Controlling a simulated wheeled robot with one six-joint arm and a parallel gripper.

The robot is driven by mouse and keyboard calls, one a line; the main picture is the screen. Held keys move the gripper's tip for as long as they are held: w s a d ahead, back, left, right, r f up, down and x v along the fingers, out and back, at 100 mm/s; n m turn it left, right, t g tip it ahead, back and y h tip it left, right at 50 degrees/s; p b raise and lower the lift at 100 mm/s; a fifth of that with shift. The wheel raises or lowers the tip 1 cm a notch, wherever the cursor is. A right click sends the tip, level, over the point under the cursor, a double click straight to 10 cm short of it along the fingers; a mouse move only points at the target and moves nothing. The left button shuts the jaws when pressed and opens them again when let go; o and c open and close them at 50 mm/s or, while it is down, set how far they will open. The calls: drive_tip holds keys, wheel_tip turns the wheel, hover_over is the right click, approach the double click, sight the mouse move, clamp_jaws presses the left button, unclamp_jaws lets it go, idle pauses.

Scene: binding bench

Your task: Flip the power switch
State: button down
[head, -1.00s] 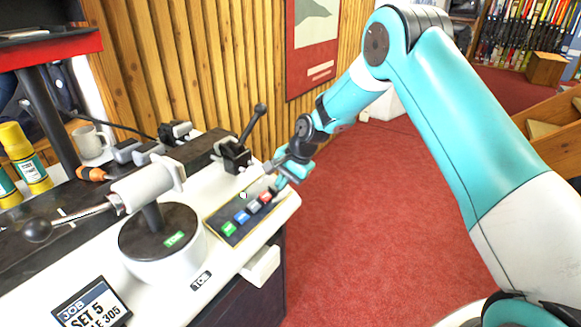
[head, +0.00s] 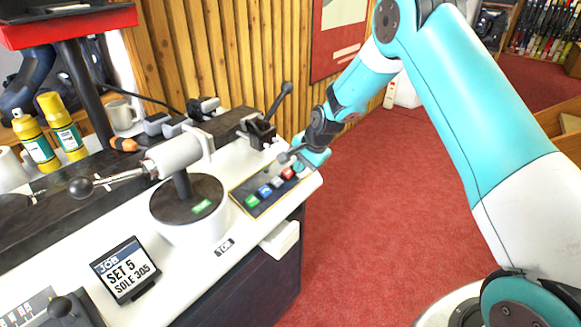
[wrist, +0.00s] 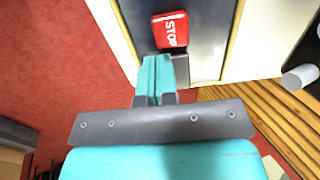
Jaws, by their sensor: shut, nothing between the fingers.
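The button panel (head: 243,197) is a dark plate with a tan edge on the white bench, carrying green, blue, grey and red buttons in a row. The red button (head: 288,173) reads STOP in the wrist view (wrist: 170,30). My gripper (head: 290,157) is at the panel's far end, beside the red button. In the wrist view my closed fingers (wrist: 154,72) point at the panel just below STOP. A dark grey block (wrist: 181,69), possibly the power switch, shows right beside the fingertips, partly hidden by them. I cannot tell whether they touch it. Nothing is held.
A black-knobbed lever (head: 280,101) stands close behind my gripper. A white round machine (head: 188,205) with a handle sits left of the panel. A job sign (head: 126,270), yellow bottles (head: 62,125) and a mug (head: 122,114) are farther left. Red carpet lies open to the right.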

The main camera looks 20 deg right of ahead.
drive_tip(key=shift+s+a+f, duration=0.1)
drive_tip(key=shift+a+f, duration=0.15)
drive_tip(key=shift+f, duration=0.15)
drive_tip(key=shift+a, duration=0.1)
drive_tip(key=shift+w+d+r, duration=0.3)
drive_tip(key=shift+w+d, duration=0.05)
drive_tip(key=shift+d, duration=0.25)
drive_tip(key=shift+w+d+p, duration=0.1)
drive_tip(key=shift+d+p, duration=0.2)
drive_tip(key=shift+d, duration=0.15)
drive_tip(key=shift+r+p, duration=0.3)
drive_tip(key=p+v, duration=0.2)
drive_tip(key=v, duration=1.1)
drive_tip(key=shift+s+a+r, duration=0.3)
drive_tip(key=shift+s, duration=0.05)
